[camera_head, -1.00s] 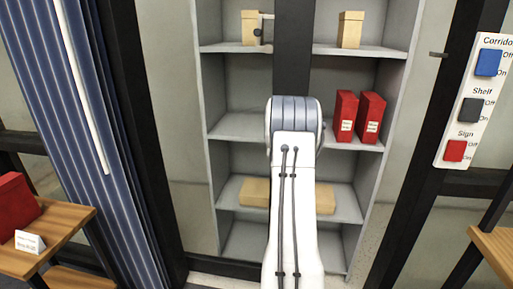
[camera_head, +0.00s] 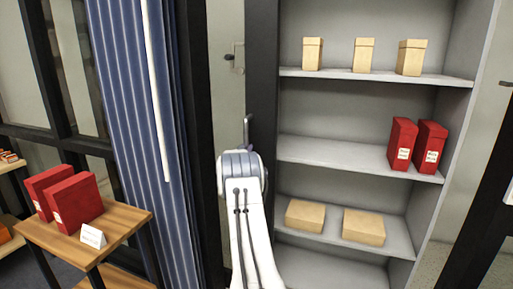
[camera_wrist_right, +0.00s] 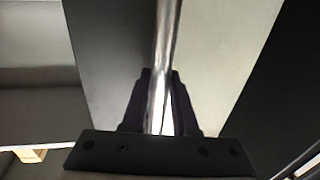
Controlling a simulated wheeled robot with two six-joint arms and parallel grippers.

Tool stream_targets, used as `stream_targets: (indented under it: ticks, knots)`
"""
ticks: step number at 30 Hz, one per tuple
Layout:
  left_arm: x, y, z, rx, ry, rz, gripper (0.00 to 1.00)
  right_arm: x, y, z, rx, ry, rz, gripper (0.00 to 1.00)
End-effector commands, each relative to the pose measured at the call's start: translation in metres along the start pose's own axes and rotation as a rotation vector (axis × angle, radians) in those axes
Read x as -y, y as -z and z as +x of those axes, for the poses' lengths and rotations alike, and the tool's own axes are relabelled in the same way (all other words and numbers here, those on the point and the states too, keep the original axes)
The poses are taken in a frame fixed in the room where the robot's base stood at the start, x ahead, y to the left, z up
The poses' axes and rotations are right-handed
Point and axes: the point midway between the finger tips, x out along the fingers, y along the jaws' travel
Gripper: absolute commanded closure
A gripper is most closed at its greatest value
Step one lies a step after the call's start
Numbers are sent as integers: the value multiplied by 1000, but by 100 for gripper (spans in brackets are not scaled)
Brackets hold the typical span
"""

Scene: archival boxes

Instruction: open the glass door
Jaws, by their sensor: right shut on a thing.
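The glass door's dark frame (camera_head: 262,60) stands upright at the left edge of the shelf unit in the head view. Its metal handle (camera_head: 248,130) shows just above my white right arm. In the right wrist view the handle (camera_wrist_right: 165,35) is a shiny upright bar running between the fingers of my right gripper (camera_wrist_right: 158,98), which is shut on it. Behind the bar are a dark strip and a pale panel. In the head view my arm hides the gripper's fingers and the lower handle. My left gripper is not in view.
The grey shelf unit (camera_head: 335,150) holds tan boxes (camera_head: 364,55) and red boxes (camera_head: 402,143). A blue curtain (camera_head: 130,100) hangs at left. A wooden table (camera_head: 130,222) with red boxes (camera_head: 75,200) and a white card (camera_head: 93,236) stands at lower left.

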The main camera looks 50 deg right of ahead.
Motion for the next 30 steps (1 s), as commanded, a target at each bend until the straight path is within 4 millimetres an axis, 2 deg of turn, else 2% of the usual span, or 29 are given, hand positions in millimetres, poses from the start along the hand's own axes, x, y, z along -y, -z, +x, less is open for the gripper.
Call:
stream_targets:
  ticks: [1, 9, 21, 22, 24, 30]
  knots:
    - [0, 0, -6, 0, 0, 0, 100, 4, 2, 2, 1, -4, 2, 100]
    - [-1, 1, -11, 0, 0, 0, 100, 25, 1, 3, -2, -4, 3, 100]
    - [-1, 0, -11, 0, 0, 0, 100, 31, 2, 2, -5, -3, 4, 100]
    - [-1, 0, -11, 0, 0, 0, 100, 31, 2, 2, -5, -3, 4, 65]
    - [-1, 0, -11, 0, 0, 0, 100, 32, 2, 1, -4, -2, 4, 43]
    - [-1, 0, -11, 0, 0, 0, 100, 36, 1, 0, -2, 4, 3, 43]
